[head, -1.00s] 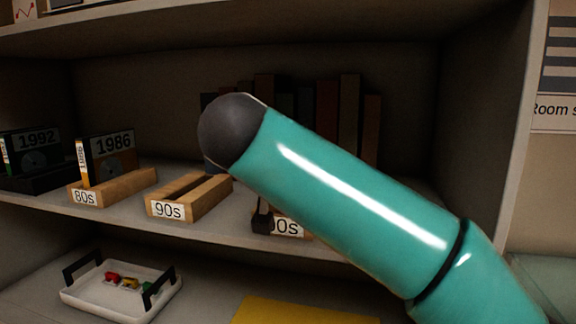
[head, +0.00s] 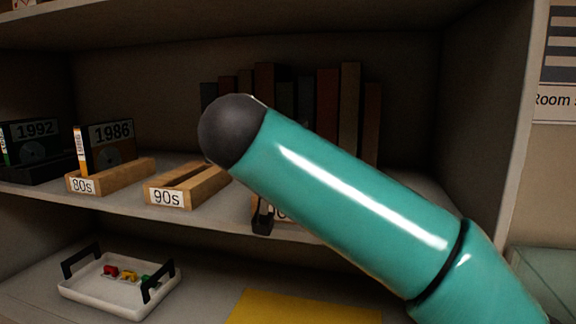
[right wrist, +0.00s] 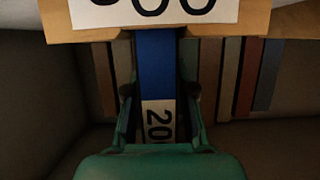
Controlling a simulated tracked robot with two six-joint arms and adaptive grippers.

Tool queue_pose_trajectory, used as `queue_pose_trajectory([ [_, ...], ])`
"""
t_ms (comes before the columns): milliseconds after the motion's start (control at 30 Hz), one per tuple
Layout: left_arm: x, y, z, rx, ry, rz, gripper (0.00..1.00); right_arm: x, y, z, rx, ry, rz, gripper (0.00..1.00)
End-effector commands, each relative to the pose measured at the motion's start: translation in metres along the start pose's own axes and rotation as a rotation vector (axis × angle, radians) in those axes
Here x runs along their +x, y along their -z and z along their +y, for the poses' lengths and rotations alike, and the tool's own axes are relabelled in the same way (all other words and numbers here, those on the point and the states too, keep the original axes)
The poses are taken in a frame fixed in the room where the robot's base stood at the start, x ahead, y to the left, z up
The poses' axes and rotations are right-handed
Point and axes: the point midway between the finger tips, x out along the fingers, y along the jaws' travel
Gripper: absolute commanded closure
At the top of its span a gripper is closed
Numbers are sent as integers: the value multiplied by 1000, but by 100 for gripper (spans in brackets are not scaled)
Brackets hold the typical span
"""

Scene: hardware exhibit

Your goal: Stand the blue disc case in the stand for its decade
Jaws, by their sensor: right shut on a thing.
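The blue disc case (right wrist: 156,65) is held between the fingers of my right gripper (right wrist: 160,93) in the right wrist view. Its white label starts with "20"; the rest is covered. Its far end meets the front edge of the wooden 00s stand (right wrist: 256,20); I cannot tell whether it is in the slot. In the head view, my teal right arm hides the case and most of the 00s stand (head: 281,214); a dark fingertip (head: 263,217) shows at its front. The 90s stand (head: 167,195) is empty. The 80s stand (head: 84,185) holds a 1986 case. My left gripper is out of view.
A 1992 case (head: 38,140) stands in a dark holder at far left. Books (head: 327,110) stand at the shelf's back. Below are a white tray (head: 95,294) with small coloured toys and a yellow sheet (head: 300,308). A shelf side wall (head: 490,130) bounds the right.

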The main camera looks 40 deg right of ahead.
Motion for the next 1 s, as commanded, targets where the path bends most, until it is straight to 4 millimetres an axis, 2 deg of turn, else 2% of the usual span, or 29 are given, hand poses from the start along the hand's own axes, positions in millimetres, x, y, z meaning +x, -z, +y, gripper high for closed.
queue_pose_trajectory([
  [467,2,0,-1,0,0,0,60,1,-2,0,1,0,1,100],
  [500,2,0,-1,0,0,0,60,1,-2,0,1,0,1,74],
  [667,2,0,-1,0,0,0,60,1,-2,0,1,0,1,47],
  [1000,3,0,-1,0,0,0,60,0,-4,0,0,0,0,46],
])
